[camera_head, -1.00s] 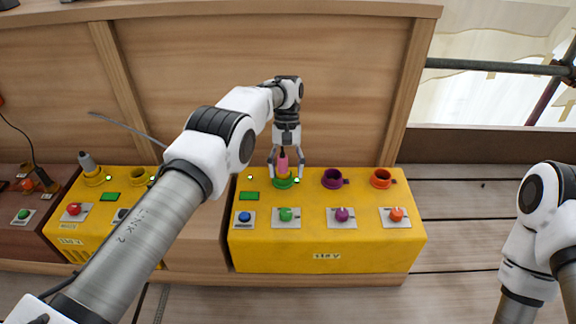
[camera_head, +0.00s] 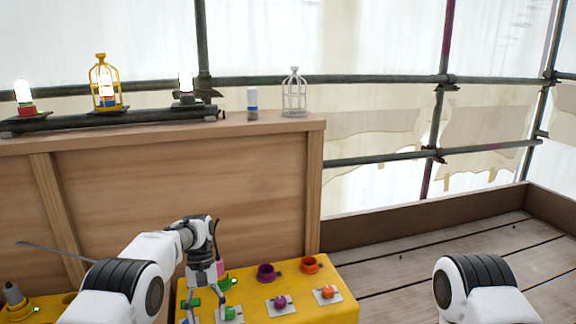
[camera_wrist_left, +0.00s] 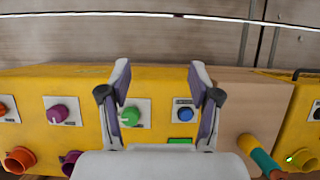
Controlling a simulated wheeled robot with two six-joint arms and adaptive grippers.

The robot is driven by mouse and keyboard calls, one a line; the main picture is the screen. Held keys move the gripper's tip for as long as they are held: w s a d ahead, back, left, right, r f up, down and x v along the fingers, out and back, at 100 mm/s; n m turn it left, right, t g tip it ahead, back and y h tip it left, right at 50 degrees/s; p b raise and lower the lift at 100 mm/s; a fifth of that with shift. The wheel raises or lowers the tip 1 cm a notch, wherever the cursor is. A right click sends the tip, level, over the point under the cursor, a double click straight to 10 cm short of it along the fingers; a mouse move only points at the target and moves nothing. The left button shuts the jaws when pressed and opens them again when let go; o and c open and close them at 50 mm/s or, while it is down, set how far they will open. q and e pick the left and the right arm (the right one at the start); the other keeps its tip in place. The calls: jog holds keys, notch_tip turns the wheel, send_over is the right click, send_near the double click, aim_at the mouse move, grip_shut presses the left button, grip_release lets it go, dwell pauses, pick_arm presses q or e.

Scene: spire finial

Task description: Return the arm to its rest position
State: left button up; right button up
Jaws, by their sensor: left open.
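A pink piece (camera_head: 220,267) stands in the green ring (camera_head: 230,284) just beside the gripper. Whether they touch is hard to tell. My right arm shows only as a white and black joint at the lower right; its gripper is out of frame.
A purple ring (camera_head: 266,273) and an orange ring (camera_head: 310,264) stand on the box, with knobs in front. A yellow, teal and red rod (camera_wrist_left: 262,155) shows in the wrist view. A wooden panel (camera_head: 180,195) rises behind; a white cage (camera_head: 294,93) stands on its ledge.

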pick_arm(q)
jog(key=s+a+f+g, duration=0.1)
jog(key=s+a+f, duration=0.1)
jog(key=s+f, duration=0.8)
jog(key=s+a+f+g, duration=0.2)
jog(key=s+f, duration=0.5)
jog(key=s, duration=0.4)
jog(key=s+a+f+m+t+y, duration=0.15)
jog(key=s+t, duration=0.35)
jog(key=s, duration=1.7)
jog(key=w+m+t, duration=0.1)
jog(key=w+t, duration=0.2)
jog(key=w, duration=0.2)
notch_tip(320, 180, up, 39)
jog(key=p, duration=3.9)
jog(key=shift+s+f, duration=0.15)
jog(key=shift+s, duration=0.15)
jog(key=shift+d, duration=0.1)
